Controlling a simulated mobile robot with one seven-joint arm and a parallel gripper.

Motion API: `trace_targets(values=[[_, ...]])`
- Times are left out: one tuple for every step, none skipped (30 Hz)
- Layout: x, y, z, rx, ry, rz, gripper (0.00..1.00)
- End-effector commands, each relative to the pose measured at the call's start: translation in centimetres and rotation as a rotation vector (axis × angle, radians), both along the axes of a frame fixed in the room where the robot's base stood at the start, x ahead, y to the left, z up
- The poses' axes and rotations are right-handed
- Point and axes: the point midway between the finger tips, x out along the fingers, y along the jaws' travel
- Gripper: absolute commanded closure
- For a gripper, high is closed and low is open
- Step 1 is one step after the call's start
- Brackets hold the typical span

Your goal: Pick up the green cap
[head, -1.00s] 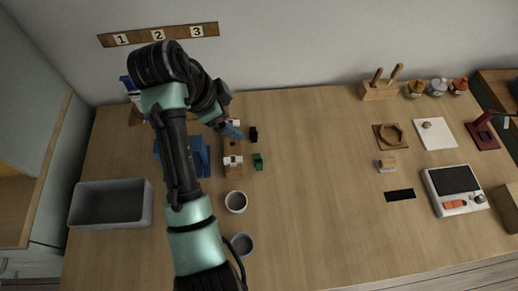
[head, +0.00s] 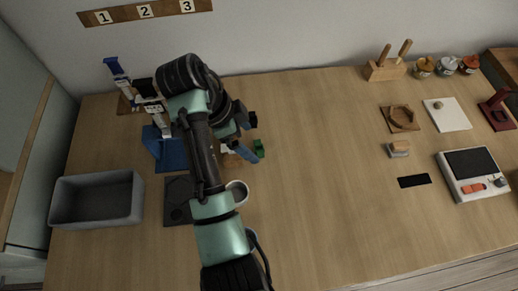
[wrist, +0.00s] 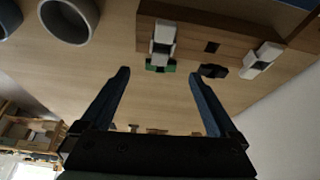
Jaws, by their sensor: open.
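In the head view the gripper (head: 246,152) is beside the cap, seen apart from the arm only in part. I cannot tell whether it touches the cap.
A black piece (wrist: 214,71) lies near the green cap, and a wooden block (wrist: 195,42) with white-topped pieces stands close by. A pale cup (head: 238,190) is in front of the gripper. A grey bin (head: 97,200) stands at left. The table's middle right is clear.

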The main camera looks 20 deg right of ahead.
Motion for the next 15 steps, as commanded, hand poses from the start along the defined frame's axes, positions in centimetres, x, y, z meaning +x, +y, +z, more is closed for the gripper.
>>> trace_targets(values=[[-0.1, -0.5, -0.9, 0.0, 0.004, -0.003, 0.05], [-0.1, -0.7, -1.3, 0.0, 0.005, -0.002, 0.05], [-0.2, -1.0, -1.8, 0.001, 0.005, -0.002, 0.05], [-0.2, -1.1, -2.3, 0.001, 0.004, -0.001, 0.05], [-0.2, -1.2, -2.6, 0.001, 0.004, -0.001, 0.05], [-0.3, -1.4, -3.0, 0.001, 0.004, 0.0, 0.05], [-0.3, -1.5, -3.2, 0.001, 0.003, 0.0, 0.05], [-0.3, -1.5, -3.3, 0.001, 0.002, 0.0, 0.05], [-0.3, -1.6, -3.5, 0.001, 0.002, 0.0, 0.05], [-0.3, -1.6, -3.5, 0.001, 0.001, 0.001, 0.05], [-0.3, -1.6, -3.5, 0.001, 0.001, 0.001, 0.05], [-0.2, -1.6, -3.5, 0.001, 0.001, 0.0, 0.05], [-0.2, -1.6, -3.5, 0.001, 0.001, 0.0, 0.05], [-0.2, -1.6, -3.5, 0.001, 0.001, 0.0, 0.05], [-0.2, -1.6, -3.5, 0.001, 0.001, 0.0, 0.05]])
